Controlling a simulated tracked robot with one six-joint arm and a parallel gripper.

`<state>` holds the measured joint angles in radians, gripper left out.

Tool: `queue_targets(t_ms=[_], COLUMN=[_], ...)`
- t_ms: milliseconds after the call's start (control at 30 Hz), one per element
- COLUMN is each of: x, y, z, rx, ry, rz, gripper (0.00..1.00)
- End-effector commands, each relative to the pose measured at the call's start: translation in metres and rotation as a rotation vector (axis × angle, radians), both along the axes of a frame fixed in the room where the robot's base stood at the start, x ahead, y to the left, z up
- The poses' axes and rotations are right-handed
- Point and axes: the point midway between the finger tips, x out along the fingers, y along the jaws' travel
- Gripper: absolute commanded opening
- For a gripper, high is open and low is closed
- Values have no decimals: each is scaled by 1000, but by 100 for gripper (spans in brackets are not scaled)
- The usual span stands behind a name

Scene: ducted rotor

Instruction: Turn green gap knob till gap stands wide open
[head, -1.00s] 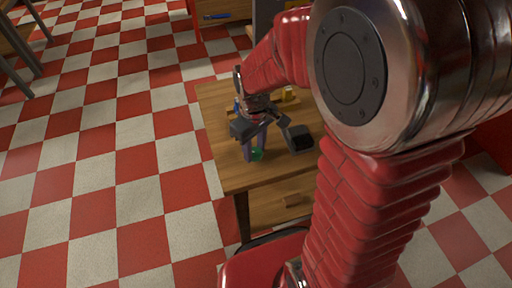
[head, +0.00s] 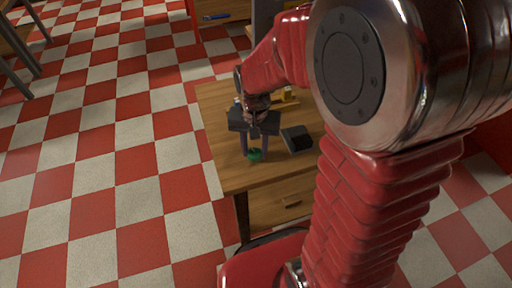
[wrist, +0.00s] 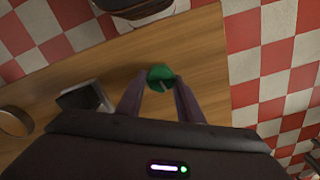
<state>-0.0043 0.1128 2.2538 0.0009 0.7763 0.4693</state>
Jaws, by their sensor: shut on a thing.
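The green knob (wrist: 160,77) sits at the table's near edge side, with a pale mark on its top in the wrist view. It also shows low between my fingers in the head view (head: 255,155). My gripper (wrist: 159,84) points down with its two purple-grey fingers on either side of the knob, shut on it. A dark, box-like thing (head: 297,138) stands to the right of the knob in the head view; it also shows in the wrist view (wrist: 85,97). I cannot make out the gap or how wide it stands.
The wooden table (head: 228,175) has bare top around the knob. A round ring-like thing (wrist: 14,121) lies at the wrist view's left edge. A small yellow thing (head: 287,93) is farther back. The red and white checked floor (head: 130,160) is open to the left.

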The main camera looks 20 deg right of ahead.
Motion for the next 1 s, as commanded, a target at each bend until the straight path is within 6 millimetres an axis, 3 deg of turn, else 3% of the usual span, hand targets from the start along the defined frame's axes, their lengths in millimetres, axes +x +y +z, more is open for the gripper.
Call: queue_targets(t_ms=[400, 900, 933, 1000], x=[4, 4, 4, 3], y=[-1, -1, -1, -1], z=[2, 3, 3, 2], rx=[1, 1, 0, 1], ry=[-12, -13, -12, -11], rz=[-216, -238, -238, -238], gripper=[11, 11, 36, 40])
